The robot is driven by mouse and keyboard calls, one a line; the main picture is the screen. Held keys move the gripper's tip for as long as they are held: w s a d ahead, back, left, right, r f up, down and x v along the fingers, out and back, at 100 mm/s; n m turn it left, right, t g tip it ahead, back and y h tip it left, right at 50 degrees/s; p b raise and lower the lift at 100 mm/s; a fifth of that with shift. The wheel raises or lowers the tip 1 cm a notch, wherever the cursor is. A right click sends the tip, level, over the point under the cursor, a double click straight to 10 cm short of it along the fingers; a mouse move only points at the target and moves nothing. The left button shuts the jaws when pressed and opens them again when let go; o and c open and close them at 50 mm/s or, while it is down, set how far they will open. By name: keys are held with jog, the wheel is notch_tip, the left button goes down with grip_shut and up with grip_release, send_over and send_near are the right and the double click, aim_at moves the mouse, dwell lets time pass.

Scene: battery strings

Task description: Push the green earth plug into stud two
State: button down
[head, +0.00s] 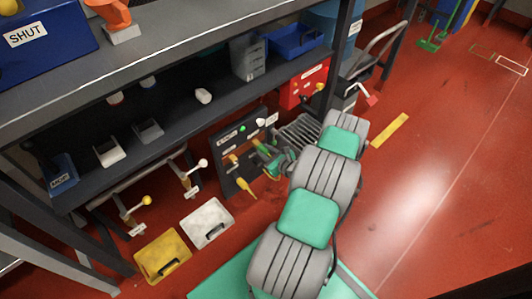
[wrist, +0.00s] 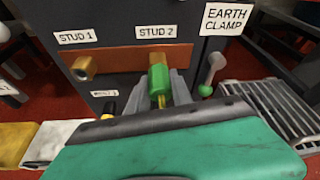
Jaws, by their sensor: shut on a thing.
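In the wrist view my gripper (wrist: 162,88) is shut on the green earth plug (wrist: 158,78), its grey fingers on either side of it. The plug is in front of the copper-coloured bar, just under the STUD 2 label (wrist: 156,31). Stud two itself is hidden behind the plug, and I cannot tell whether the plug touches it. The brass stud one (wrist: 83,67) shows to the left under its STUD 1 label (wrist: 76,37). In the head view my gripper (head: 270,163) is at the dark panel (head: 229,180), partly hidden by my arm.
A lever with a green knob (wrist: 217,60) stands right of the plug, below the EARTH CLAMP label (wrist: 227,18). A yellow-handled item (head: 246,187) hangs low at the panel. Yellow (head: 162,257) and white (head: 207,222) boxes are left. The shelf (head: 180,135) runs above. Open floor lies right.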

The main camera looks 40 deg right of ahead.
jog(key=c, duration=1.1)
grip_release()
jog(key=shift+o, duration=0.2)
jog(key=p+v, duration=0.2)
jog(key=v, duration=0.5)
jog(key=shift+s+d+r+p, duration=0.1)
jog(key=shift+p, duration=0.2)
jog(key=shift+s, duration=0.3)
